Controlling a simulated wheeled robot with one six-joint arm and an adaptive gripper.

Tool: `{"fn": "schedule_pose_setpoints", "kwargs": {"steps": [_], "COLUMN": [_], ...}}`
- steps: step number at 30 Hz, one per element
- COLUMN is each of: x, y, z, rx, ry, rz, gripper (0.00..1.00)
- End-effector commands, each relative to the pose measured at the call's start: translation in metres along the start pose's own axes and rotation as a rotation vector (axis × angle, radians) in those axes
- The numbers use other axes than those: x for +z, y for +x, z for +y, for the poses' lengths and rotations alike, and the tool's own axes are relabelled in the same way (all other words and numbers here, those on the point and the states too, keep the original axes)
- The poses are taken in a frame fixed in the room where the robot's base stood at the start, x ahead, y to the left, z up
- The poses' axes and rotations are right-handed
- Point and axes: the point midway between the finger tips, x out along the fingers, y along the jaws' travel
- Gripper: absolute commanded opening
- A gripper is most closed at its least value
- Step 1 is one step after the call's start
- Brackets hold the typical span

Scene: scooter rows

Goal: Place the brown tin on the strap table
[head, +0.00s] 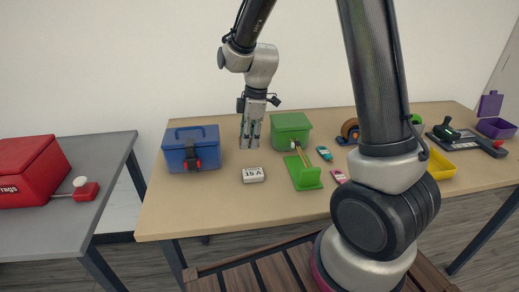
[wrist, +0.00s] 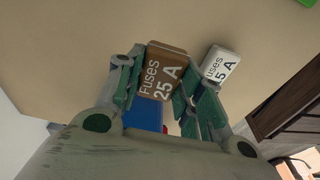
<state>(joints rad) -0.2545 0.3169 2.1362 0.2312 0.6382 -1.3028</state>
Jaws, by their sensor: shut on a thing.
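A brown tin (wrist: 162,75) marked "Fuses 25 A" sits between the fingers of my gripper (wrist: 160,88) in the wrist view. My gripper is shut on it. In the head view my gripper (head: 251,140) points down above the tan table (head: 235,215), between the blue box and the green box; the tin is hard to make out there. The blue box (head: 200,152) has a dark strap down its front and stands on the tan table. No table is labelled as the strap table.
A white tin (head: 253,175) marked "15 A" lies just below my gripper; it shows beside the brown tin in the wrist view (wrist: 220,64). A green box (head: 291,128) and green stand (head: 304,176) are to the right. A grey table (head: 95,205) holds a red box (head: 30,170).

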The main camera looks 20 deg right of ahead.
Motion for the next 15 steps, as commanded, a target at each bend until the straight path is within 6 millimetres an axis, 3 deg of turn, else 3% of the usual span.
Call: {"fn": "schedule_pose_setpoints", "kwargs": {"steps": [15], "x": [0.009], "y": [0.057], "z": [0.000], "rx": [0.001], "ry": [0.002], "rz": [0.000], "gripper": [0.13]}}
